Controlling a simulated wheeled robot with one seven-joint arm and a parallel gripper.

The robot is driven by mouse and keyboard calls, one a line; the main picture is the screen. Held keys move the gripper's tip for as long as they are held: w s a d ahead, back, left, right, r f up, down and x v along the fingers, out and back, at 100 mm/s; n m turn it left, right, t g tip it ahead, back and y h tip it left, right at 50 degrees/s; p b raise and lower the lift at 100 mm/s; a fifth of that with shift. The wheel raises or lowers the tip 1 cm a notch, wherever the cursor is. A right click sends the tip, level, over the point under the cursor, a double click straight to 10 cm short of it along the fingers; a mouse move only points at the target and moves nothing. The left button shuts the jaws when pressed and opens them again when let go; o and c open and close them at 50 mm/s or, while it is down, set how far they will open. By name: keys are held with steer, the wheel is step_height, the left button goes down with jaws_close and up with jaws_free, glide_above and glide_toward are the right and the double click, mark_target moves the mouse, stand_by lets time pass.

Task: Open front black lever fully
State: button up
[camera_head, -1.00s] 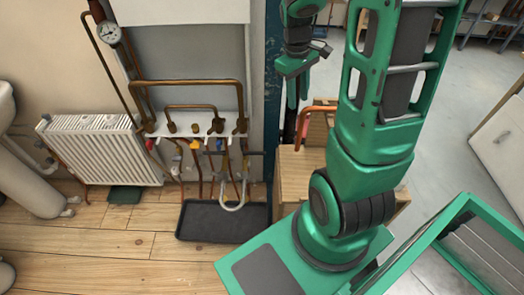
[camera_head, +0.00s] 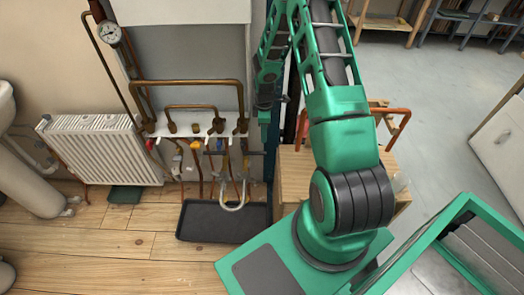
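The pipe manifold has small coloured valve handles below its white bracket (camera_head: 205,127). A small dark lever (camera_head: 255,153) sticks out to the right at the manifold's right end; its exact angle is too small to tell. My gripper (camera_head: 264,135) points down in front of the dark blue post, a little above and to the right of this lever. Its fingers are seen nearly edge-on, so the gap between them is hidden. I cannot tell whether it touches the lever.
A red handle (camera_head: 150,144), a yellow handle (camera_head: 195,145) and a blue handle (camera_head: 219,145) sit along the manifold. A black tray (camera_head: 222,221) lies on the floor below. A wooden box (camera_head: 293,175) with copper pipes stands to the right. A white radiator (camera_head: 100,150) is at left.

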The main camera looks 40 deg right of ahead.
mark_target(263, 152)
step_height(263, 152, down, 11)
steer(key=shift+f, duration=0.2)
stand_by(0.4)
steer(key=shift+a, duration=0.1)
jaws_close()
